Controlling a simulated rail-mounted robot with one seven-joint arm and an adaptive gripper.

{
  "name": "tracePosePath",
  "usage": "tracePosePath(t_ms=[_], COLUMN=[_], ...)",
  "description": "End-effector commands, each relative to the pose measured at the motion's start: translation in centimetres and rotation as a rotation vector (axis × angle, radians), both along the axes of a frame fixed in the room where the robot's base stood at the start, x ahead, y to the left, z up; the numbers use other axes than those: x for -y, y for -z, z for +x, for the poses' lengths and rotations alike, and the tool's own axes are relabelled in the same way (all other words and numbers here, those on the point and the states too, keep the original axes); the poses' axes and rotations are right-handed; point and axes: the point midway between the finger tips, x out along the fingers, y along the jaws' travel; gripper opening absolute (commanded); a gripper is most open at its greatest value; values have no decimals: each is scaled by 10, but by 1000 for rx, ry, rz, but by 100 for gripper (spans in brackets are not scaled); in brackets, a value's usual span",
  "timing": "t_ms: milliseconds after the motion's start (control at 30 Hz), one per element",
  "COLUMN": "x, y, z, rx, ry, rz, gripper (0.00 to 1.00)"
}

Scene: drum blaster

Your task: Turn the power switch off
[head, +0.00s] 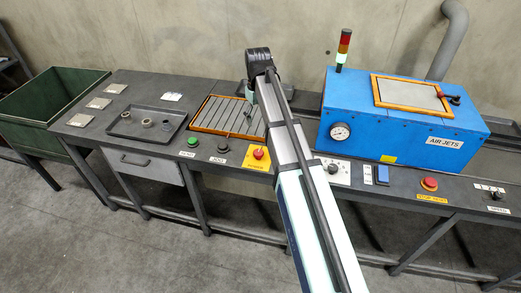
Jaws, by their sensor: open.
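The bench front carries several controls, and their small labels are too blurred to tell which one is the power switch. A black rotary knob (333,169) sits on a white plate just right of my arm. A blue rocker-like switch (382,175) stands right of it, beside a white label strip. Another dark knob (496,196) is at the far right under a numbered plate. A small dark knob (222,147) is left of my arm. My gripper (248,112) is open, pointing down over the slatted orange-framed panel, apart from these controls. My arm partly hides it.
The blue AIR JETS cabinet (395,125) with a gauge stands behind the right controls. Red mushroom buttons on yellow plates are at the middle (258,154) and right (429,184). A tray (128,128) with small rings lies left. A green bin (45,100) is far left.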

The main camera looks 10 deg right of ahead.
Motion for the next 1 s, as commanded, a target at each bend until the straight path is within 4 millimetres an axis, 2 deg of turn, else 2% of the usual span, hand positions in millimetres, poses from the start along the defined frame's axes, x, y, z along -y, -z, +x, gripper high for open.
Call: tracePosePath(t_ms=[167,800,1000], x=[0,0,0], y=[17,123,151], z=[-1,-1,-1], rx=[-3,-4,-3], ry=[0,0,0], rz=[0,1,0], gripper=[70,70,70])
